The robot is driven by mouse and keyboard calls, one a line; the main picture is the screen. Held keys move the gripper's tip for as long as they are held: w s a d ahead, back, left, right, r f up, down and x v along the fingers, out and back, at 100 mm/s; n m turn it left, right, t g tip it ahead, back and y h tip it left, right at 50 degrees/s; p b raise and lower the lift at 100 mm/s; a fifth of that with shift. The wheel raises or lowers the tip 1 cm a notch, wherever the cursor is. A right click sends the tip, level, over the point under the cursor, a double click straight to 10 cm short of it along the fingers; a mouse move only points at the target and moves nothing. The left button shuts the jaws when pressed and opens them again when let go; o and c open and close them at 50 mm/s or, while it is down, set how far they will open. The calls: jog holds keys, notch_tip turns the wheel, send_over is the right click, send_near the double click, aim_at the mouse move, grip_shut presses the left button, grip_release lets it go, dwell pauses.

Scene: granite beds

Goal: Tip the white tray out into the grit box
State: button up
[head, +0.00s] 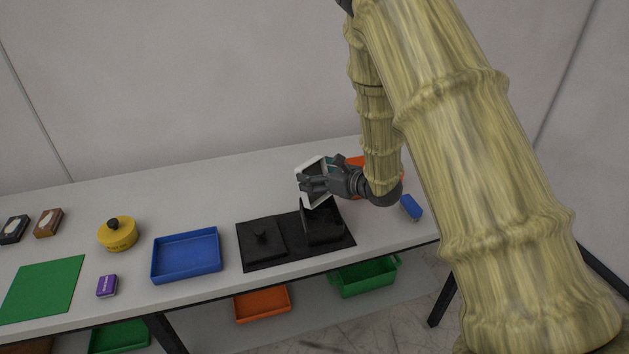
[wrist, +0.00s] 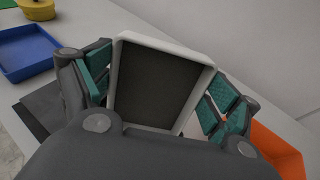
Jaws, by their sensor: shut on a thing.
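My gripper (head: 314,184) is shut on the white tray (head: 311,163), which it holds in the air, steeply tilted. In the wrist view, the tray (wrist: 116,75) sits between the teal finger pads, with a white rim and a dark inside; I see no loose pieces in it. Below the tray stands an open black box (head: 322,230), which looks like the grit box. My gripper and the tray partly cover its upper part, and its contents cannot be made out.
A blue tray (head: 187,276) and yellow pot (head: 118,236) lie left. An orange tray (head: 356,162) is behind my gripper, and a blue block (head: 411,208) lies right.

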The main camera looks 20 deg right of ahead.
jog(key=s+d+f+t+y+b, duration=0.2)
jog(key=s+t+y+b, duration=0.3)
jog(key=b, duration=2)
jog(key=d+t, duration=0.1)
jog(key=t, duration=0.2)
jog(key=shift+d+b, duration=0.15)
jog(key=shift+b, duration=0.15)
jog(key=shift+s+b, duration=0.15)
jog(key=shift+b, duration=0.15)
jog(key=shift+r, duration=0.1)
dwell(1.3)
